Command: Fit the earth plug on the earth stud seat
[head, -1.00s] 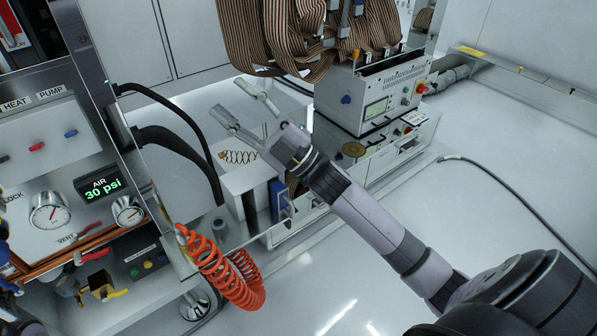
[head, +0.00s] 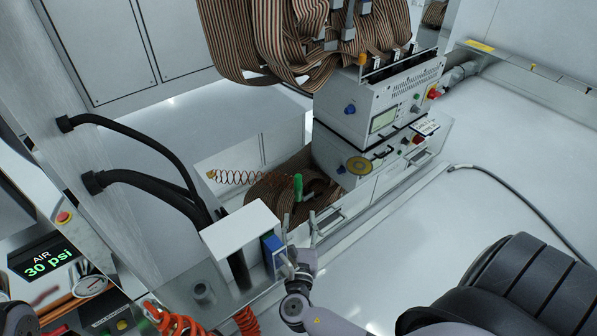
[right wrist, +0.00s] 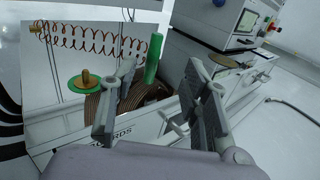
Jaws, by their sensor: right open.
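The earth plug, a green cylinder (head: 298,187), stands roughly upright beyond my right gripper. It also shows in the right wrist view (right wrist: 152,62), with a coiled copper-coloured lead (right wrist: 90,38) reaching its top. A green disc with a brass stud (right wrist: 85,83), apparently the earth stud seat, is left of the plug in the right wrist view; I cannot make it out in the head view. My right gripper (head: 299,222) is open and empty, its fingers (right wrist: 161,72) pointing toward the plug, which appears between them near the left finger. My left gripper is not in view.
A white box (head: 240,228) stands just left of my right gripper. Brown striped ribbon cable (head: 275,200) lies behind the plug. A grey instrument with a screen (head: 385,95) is to the upper right. Black hoses (head: 140,175) run at left. The floor at right is mostly clear.

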